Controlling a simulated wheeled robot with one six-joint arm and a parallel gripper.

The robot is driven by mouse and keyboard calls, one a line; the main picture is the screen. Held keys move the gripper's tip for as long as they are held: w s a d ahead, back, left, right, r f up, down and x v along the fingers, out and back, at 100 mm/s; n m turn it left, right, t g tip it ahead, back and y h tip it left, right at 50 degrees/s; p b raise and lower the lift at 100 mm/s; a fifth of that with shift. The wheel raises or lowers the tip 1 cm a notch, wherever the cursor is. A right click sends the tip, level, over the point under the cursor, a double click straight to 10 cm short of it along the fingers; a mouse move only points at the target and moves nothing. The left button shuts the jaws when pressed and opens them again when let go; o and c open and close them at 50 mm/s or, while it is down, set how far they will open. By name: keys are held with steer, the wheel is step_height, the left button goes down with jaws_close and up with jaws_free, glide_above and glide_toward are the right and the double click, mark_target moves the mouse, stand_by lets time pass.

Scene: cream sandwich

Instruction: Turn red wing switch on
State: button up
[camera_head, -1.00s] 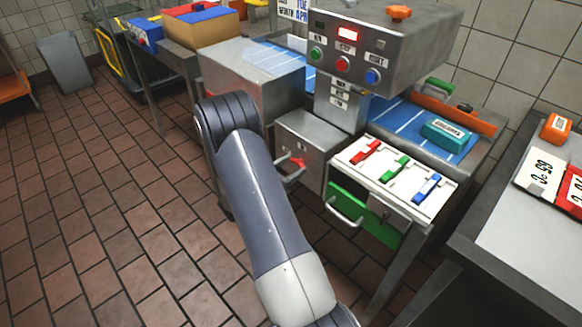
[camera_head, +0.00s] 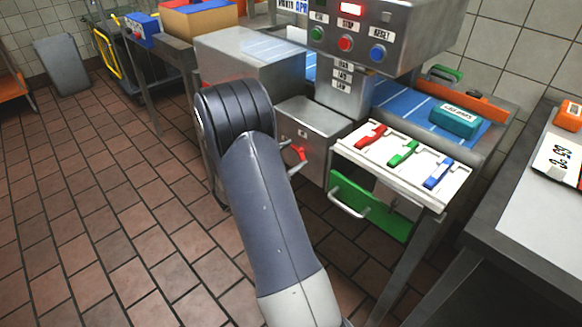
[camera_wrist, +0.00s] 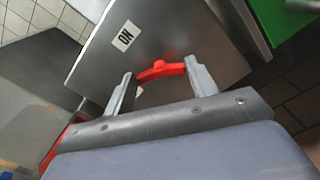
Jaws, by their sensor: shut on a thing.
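The red wing switch (camera_wrist: 161,70) sits on the face of a grey metal box, with an "ON" label (camera_wrist: 125,36) on that face. The switch also shows in the head view (camera_head: 296,155), just right of my arm, on the box (camera_head: 311,122) below the control panel. In the wrist view my gripper (camera_wrist: 160,76) has one finger at each end of the switch's wings and is shut on it. The switch lies tilted in that view, its right end higher.
A white panel (camera_head: 448,190) with red, green and blue switches stands right of the box. Below it is a green drawer front (camera_head: 384,218) with a handle. A control panel with several buttons (camera_head: 377,54) hangs above. Tiled floor (camera_head: 115,220) is clear at left.

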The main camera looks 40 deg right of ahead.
steer(key=m+b, duration=0.4)
steer(key=b, duration=0.2)
steer(key=m+b, duration=0.4)
steer(key=b, duration=0.2)
steer(key=m+b, duration=0.4)
steer(key=b, duration=0.2)
steer(key=shift+s+f, duration=0.15)
steer(key=shift+f, duration=0.15)
steer(key=shift+b, duration=0.35)
steer(key=shift+r, duration=0.1)
steer(key=o, duration=1)
steer(key=a+p, duration=0.1)
steer(key=a, duration=0.2)
steer(key=a+p, duration=0.1)
steer(key=a, duration=0.6)
steer(key=shift+s+a+p, duration=0.4)
